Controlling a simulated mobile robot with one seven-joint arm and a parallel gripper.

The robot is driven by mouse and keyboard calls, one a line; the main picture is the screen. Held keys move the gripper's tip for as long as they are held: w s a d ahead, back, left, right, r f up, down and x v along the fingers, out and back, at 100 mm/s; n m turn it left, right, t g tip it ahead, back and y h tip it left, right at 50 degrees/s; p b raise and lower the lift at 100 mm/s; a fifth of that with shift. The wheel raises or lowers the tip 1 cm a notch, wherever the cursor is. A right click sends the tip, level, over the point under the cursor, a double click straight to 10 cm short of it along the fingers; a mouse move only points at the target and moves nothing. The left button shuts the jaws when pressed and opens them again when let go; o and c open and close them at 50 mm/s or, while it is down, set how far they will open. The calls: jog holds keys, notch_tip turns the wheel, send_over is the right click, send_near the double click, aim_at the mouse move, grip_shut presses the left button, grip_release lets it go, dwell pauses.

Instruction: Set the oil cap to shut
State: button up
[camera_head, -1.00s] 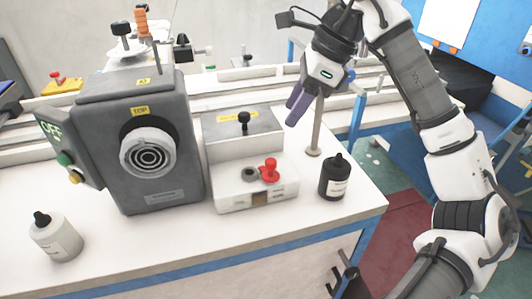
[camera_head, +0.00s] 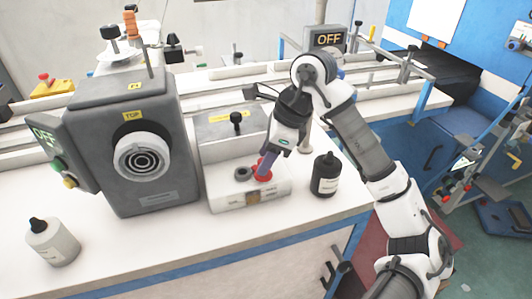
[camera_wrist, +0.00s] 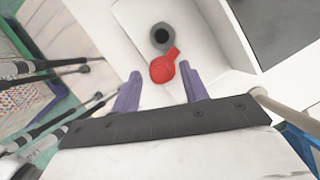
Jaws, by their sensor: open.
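The red oil cap (camera_head: 262,174) sits on the low front part of the white oil box (camera_head: 222,199), just right of a dark round filler hole (camera_head: 243,174). In the wrist view the red cap (camera_wrist: 163,68) lies below the dark hole (camera_wrist: 162,36), with its narrow end turned toward the hole's side. The hole is uncovered. My gripper (camera_head: 266,163) is above the cap, pointing down. In the wrist view its two purple fingers (camera_wrist: 160,86) are apart, one on each side of the red cap. I cannot tell whether they touch it.
A dark bottle (camera_head: 326,175) stands just right of the box. A grey machine with a round dial (camera_head: 143,157) is close on the left. A black knob (camera_head: 236,121) rises from the box's rear part. A pale bottle (camera_head: 52,242) stands at the table's left front.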

jog(key=shift+a+f, duration=0.1)
jog(key=shift+f, duration=0.1)
grip_shut()
dwell(0.3)
